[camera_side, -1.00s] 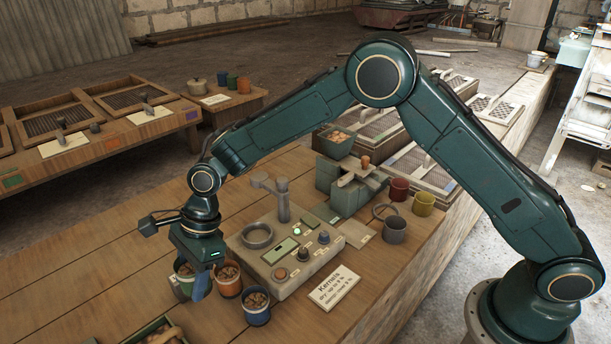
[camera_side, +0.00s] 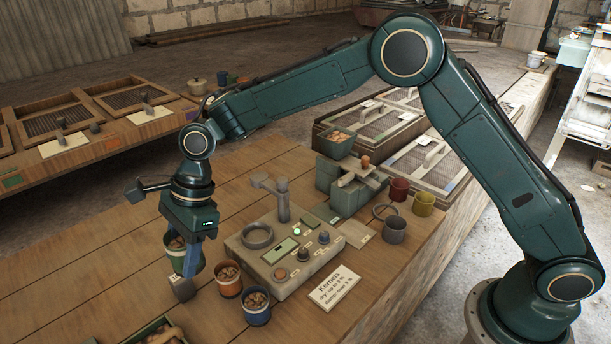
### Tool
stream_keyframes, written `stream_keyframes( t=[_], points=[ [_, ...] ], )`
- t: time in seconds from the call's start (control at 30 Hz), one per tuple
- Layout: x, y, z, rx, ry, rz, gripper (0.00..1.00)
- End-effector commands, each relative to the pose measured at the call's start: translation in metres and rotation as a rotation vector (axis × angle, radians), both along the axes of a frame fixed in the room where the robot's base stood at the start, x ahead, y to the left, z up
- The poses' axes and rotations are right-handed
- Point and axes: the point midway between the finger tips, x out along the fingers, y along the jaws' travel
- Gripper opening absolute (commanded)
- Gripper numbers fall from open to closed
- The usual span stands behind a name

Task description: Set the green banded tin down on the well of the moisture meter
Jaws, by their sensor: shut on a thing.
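The green banded tin (camera_side: 174,262), filled with brown kernels, hangs in my gripper (camera_side: 192,268). The gripper's blue fingers are shut on its right side, and they hide part of the tin. The tin is above the bench, over a small tilted-looking card or block (camera_side: 182,289). The moisture meter (camera_side: 259,268) is a beige box to the right of the gripper. Its well (camera_side: 257,235) is a round grey ring on the top left, and it looks empty. The tin is left of the well and apart from it.
An orange banded tin (camera_side: 229,281) and a blue banded tin (camera_side: 257,307) stand in front of the meter. A grey post with an arm (camera_side: 282,201) rises behind the well. Knobs and a kernels sign (camera_side: 334,288) lie right. Bare bench lies left.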

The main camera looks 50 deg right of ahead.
Motion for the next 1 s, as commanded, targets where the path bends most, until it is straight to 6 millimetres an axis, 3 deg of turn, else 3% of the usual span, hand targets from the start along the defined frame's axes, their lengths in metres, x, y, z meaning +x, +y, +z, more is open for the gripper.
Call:
stream_keyframes(
  t=[0.27,0.47,0.67,1.0],
  points=[
    [0.004,-0.005,-0.002,-0.001,-0.001,-0.001,0.18],
    [0.02,-0.029,-0.01,-0.004,0.0,-0.005,0.18],
    [0.046,-0.076,-0.026,-0.007,0.001,-0.008,0.18],
    [0.081,-0.171,-0.057,-0.006,0.001,-0.006,0.18]
  ],
)
